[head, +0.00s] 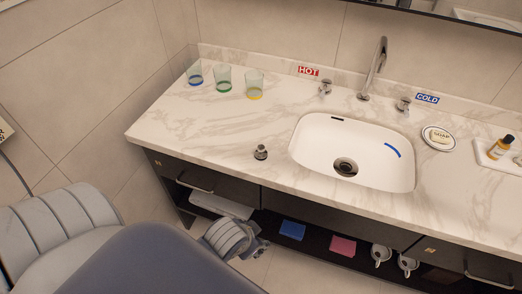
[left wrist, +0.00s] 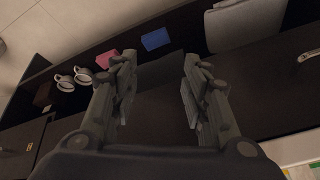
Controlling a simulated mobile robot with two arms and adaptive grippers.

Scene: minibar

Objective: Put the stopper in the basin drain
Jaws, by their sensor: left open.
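The stopper (head: 261,152) is a small dark metal piece with a knob, standing on the marble counter left of the basin. The white basin (head: 315,150) is set into the counter, and its round dark drain (head: 345,167) shows uncovered near its middle. My left gripper (head: 258,247) is low in front of the cabinet, below the counter edge and apart from the stopper. In the left wrist view my left gripper (left wrist: 156,75) is open, with nothing between its fingers. The stopper is not in that view. My right gripper is not in view.
Several cups (head: 224,79) stand at the back left of the counter. A faucet (head: 375,70) and two taps are behind the basin. A soap dish (head: 438,138) and a tray (head: 486,158) are right. Blue (head: 292,230) and pink (head: 343,246) items lie on the shelf below.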

